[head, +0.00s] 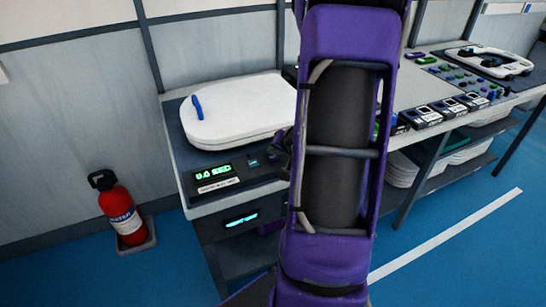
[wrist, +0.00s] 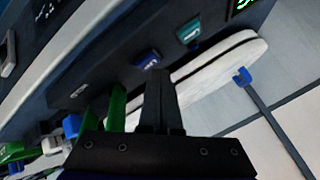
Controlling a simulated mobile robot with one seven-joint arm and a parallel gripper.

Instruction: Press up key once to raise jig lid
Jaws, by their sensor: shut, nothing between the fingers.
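The jig lid (head: 240,108), white and seat-shaped, lies flat on the bench's left end with a blue handle (head: 197,107) on it. It also shows in the wrist view (wrist: 215,68). In front of it is a dark panel with a green-lit display (head: 213,172), a teal key (head: 253,162) and a blue key. In the wrist view the blue key (wrist: 147,58) is just beyond my fingertips and the teal key (wrist: 188,31) is up and right. I cannot read which is the up key. My gripper (wrist: 158,74) is shut and empty, pointing towards the blue key; contact is unclear.
My arm hides the middle of the bench in the head view. Right of it are small boxes (head: 421,117), colored parts and another white seat (head: 490,62). Green and blue parts (wrist: 70,126) lie left of my fingers. A red extinguisher (head: 121,212) stands on the floor.

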